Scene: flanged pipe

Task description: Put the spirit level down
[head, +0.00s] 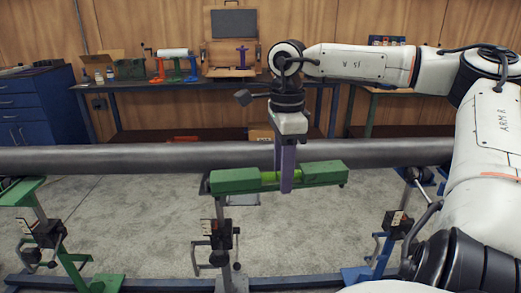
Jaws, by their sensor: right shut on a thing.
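The spirit level (235,182) is a green bar with a brighter yellow-green middle. It is held roughly level, tilted slightly up to the right, in front of the long grey pipe (110,157). My right gripper (286,185) points down with its purple fingers shut on the middle of the level. The fingers cover part of the level's middle. From this view I cannot tell whether the level touches the pipe. My left gripper is not in view.
Pipe stands, a green one (53,235) at left and a blue one (372,272) at right, stand under the pipe. A workbench (180,84) with tools and an open case (231,50) is behind. A blue drawer cabinet (35,108) stands at left.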

